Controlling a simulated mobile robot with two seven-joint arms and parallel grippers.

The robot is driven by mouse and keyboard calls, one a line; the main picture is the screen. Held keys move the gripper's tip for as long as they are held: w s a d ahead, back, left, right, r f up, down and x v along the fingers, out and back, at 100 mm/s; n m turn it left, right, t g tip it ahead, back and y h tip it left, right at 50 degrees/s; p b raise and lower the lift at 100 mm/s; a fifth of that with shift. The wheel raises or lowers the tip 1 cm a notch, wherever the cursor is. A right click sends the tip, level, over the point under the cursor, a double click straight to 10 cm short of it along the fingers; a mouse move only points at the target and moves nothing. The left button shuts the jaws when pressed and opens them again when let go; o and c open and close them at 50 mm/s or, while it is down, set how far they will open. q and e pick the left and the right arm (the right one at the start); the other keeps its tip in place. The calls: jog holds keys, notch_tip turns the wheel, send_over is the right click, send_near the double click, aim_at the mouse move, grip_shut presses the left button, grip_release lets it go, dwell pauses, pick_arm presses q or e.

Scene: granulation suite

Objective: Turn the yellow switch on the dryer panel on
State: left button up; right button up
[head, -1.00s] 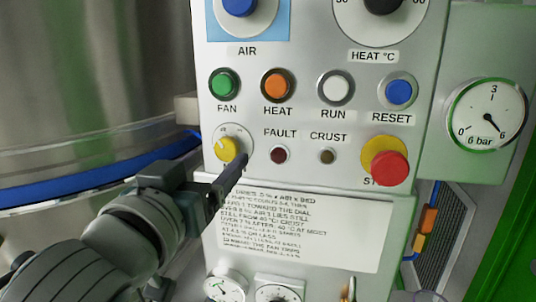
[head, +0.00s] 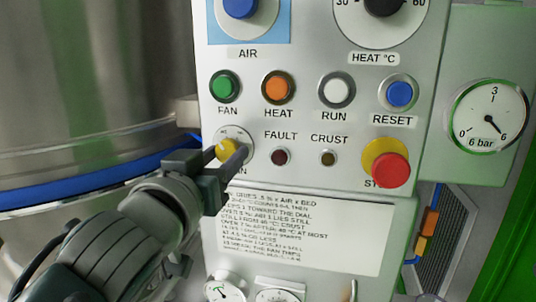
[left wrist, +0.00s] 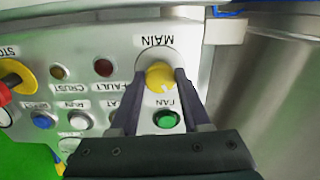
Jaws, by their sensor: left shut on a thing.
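The yellow switch (head: 227,151) is a round knob on a pale plate on the dryer panel (head: 310,55), below the FAN button. In the left wrist view the yellow switch (left wrist: 160,77) sits between my two fingers, under an upside-down MAIN label. My left gripper (head: 230,158) is shut on the knob, with a finger on either side of it; in the left wrist view the gripper (left wrist: 160,85) comes from below. In the head view the fingers hide part of the knob and its label. My right gripper is in neither view.
Near the switch are the green FAN button (head: 225,86), the orange HEAT button (head: 278,88) and the FAULT lamp (head: 281,157). A red stop button (head: 389,170) stands out to the right. A steel vessel (head: 90,70) with a blue band is on the left.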

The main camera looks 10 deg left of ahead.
pick_arm(q)
grip_shut()
jog(key=m, duration=1.1)
jog(key=shift+m, duration=0.4)
dwell(0.5)
jog(key=o, duration=0.7)
grip_release()
